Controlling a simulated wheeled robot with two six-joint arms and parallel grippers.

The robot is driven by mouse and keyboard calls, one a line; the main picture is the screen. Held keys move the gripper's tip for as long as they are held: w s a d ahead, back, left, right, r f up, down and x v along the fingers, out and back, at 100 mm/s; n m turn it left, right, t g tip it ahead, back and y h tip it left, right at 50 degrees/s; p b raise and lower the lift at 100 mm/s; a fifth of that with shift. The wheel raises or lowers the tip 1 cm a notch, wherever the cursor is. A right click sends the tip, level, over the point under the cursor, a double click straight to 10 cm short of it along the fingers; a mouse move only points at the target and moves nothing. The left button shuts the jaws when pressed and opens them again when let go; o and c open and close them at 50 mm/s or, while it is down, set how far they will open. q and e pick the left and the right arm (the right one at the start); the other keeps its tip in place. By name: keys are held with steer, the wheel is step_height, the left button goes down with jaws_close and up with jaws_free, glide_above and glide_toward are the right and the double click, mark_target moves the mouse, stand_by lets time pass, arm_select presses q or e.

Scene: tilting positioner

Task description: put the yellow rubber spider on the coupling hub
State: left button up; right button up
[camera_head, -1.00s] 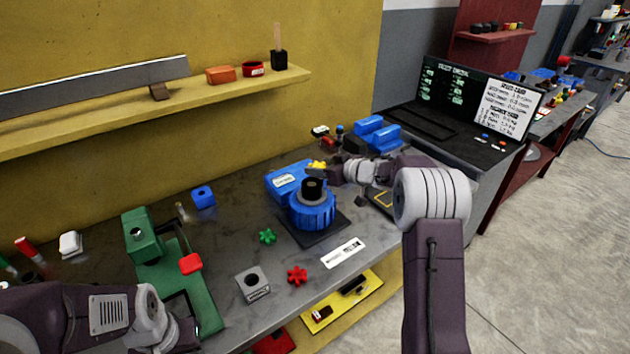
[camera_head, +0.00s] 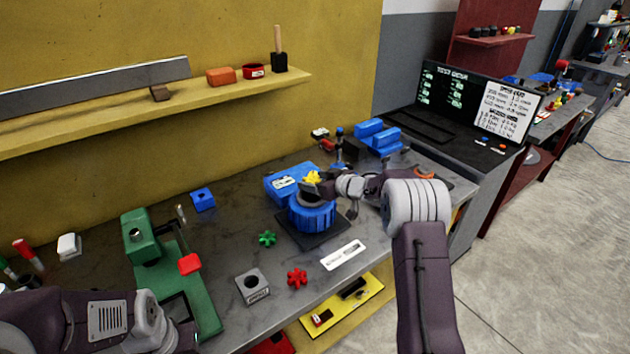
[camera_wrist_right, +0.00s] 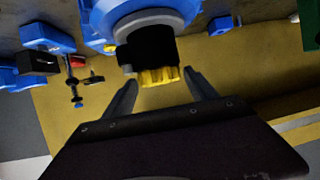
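The yellow rubber spider (camera_head: 312,177) is at the top of the black coupling hub (camera_head: 308,197), which stands on the blue round positioner (camera_head: 312,216). In the right wrist view the spider (camera_wrist_right: 160,77) lies against the end face of the black hub (camera_wrist_right: 150,48). My right gripper (camera_wrist_right: 160,76) is open, with one finger on each side of the spider and a narrow gap beside each. In the head view the right gripper (camera_head: 318,184) partly covers the hub top. My left wrist shows at the lower left; its fingers are out of view.
A green spider (camera_head: 267,239) and a red spider (camera_head: 297,277) lie on the bench in front of the positioner. A grey block with a hole (camera_head: 252,285) and a green press (camera_head: 170,265) stand to the left. Blue blocks (camera_head: 377,137) stand behind the right arm.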

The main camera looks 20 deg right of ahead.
steer(key=shift+o, duration=0.3)
steer(key=shift+r, duration=0.25)
steer(key=v, duration=1.2)
steer(key=s+a+f+m+g+h, duration=0.1)
steer(key=s+a+f+g+h, duration=0.1)
steer(key=s, duration=0.8)
steer(key=s+a+f+m+g+h, duration=0.2)
steer(key=s+f+g, duration=0.3)
steer(key=s, duration=0.5)
steer(key=s+a+f+m+g+h, duration=0.1)
steer(key=s+a+f+m+g, duration=0.1)
steer(key=s+f, duration=0.5)
steer(key=s+a+g, duration=0.1)
steer(key=s+g, duration=0.1)
steer(key=s, duration=0.1)
steer(key=shift+a+h, duration=0.25)
steer(key=shift+h, duration=0.15)
